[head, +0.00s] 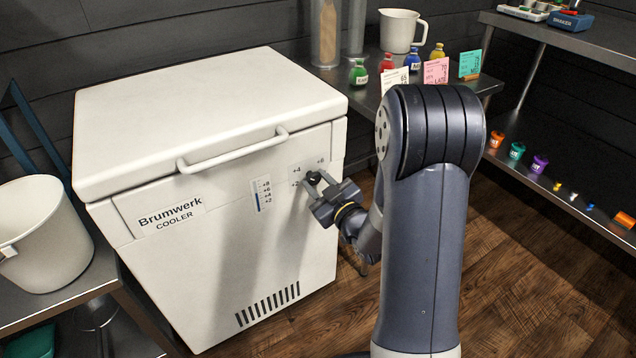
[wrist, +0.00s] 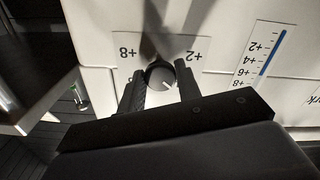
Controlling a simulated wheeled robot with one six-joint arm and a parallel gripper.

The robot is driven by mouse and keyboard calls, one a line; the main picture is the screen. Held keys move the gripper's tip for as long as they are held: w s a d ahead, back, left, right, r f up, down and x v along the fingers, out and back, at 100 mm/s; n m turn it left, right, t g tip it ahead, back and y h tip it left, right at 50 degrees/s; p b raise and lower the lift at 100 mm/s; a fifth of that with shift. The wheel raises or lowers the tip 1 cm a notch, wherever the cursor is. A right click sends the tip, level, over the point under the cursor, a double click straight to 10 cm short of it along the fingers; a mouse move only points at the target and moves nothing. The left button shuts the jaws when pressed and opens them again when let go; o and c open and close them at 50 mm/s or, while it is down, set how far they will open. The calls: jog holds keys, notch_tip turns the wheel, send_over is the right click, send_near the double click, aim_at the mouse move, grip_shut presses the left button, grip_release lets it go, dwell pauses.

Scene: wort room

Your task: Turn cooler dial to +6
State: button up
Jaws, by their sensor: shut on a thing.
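The cooler (head: 215,180) is a white chest with a closed lid and a "Brumwerk COOLER" label. Its round dial (wrist: 160,78) sits on a front panel at the upper right. A small light mark on the dial points to the lower right in the upside-down wrist view, towards the side with +4. In that view +8 and +2 are readable; +4 and +6 show above the dial in the head view. My gripper (wrist: 163,72) is shut on the dial, one finger on each side. In the head view my gripper (head: 318,184) partly hides the dial and +8.
A gauge strip (head: 259,195) with a blue bar is left of the dial. The lid handle (head: 233,151) juts out above. A white bucket (head: 42,235) stands at the left. A bench with a jug (head: 400,30) and several small bottles is behind my arm.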

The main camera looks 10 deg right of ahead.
jog(key=c, duration=0.4)
jog(key=shift+o, duration=0.2)
jog(key=shift+m, duration=0.4)
jog(key=m, duration=0.4)
jog(key=shift+b, duration=0.4)
jog(key=m, duration=0.4)
jog(key=m+p, duration=0.1)
jog(key=m, duration=0.4)
jog(key=shift+a+r+m, duration=0.1)
jog(key=shift+m, duration=0.3)
jog(key=shift+m+p, duration=0.7)
jog(key=shift+m, duration=1.9)
